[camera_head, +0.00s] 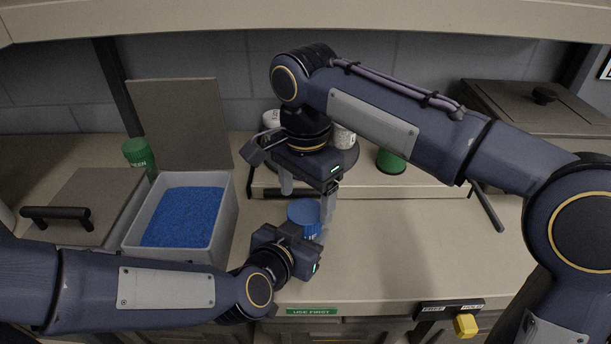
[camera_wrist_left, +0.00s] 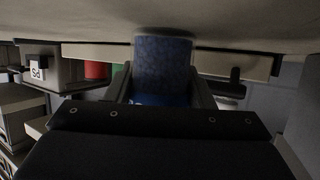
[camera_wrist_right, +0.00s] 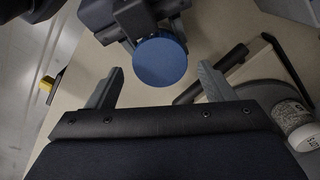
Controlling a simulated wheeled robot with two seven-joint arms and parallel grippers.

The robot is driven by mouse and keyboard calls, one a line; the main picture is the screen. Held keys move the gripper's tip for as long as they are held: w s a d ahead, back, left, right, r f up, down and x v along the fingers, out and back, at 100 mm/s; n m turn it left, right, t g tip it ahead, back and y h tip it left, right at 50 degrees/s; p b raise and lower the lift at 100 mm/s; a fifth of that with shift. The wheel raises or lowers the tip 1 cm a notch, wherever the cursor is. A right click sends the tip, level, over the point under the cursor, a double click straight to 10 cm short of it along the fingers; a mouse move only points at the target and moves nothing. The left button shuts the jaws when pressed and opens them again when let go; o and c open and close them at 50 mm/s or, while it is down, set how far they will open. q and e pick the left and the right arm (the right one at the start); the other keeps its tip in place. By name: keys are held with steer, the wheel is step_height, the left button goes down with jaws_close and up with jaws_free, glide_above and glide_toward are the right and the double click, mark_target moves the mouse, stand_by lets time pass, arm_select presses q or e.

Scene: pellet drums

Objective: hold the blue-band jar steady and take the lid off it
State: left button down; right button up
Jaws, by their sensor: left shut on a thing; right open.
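The blue-band jar shows its round blue lid (camera_head: 303,211) in the head view, near the table's front middle. The lid is on the jar and appears as a blue disc (camera_wrist_right: 160,61) in the right wrist view. My left gripper (camera_head: 298,238) is shut on the jar's body; the left wrist view shows the blue-filled jar (camera_wrist_left: 162,62) between its fingers, with the blue band low in the picture. My right gripper (camera_head: 307,198) is open above the lid, fingers pointing down. In the right wrist view the lid lies ahead of its spread, empty fingers (camera_wrist_right: 160,82).
An open bin of blue pellets (camera_head: 130,238) stands left of the jar, with a closed handled bin (camera_head: 85,205) beside it. A green-lidded jar (camera_head: 138,152) stands behind. The table's right front is clear.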

mark_target(306, 211)
steer(key=shift+f, duration=1.5)
steer(key=shift+c, duration=0.2)
steer(key=c, duration=0.9)
steer(key=n, duration=0.2)
steer(key=shift+n, duration=0.3)
steer(key=shift+c, duration=0.2)
steer(key=n, duration=1)
steer(key=shift+r+n, duration=0.1)
steer(key=shift+n, duration=0.3)
steer(key=o, duration=1.1)
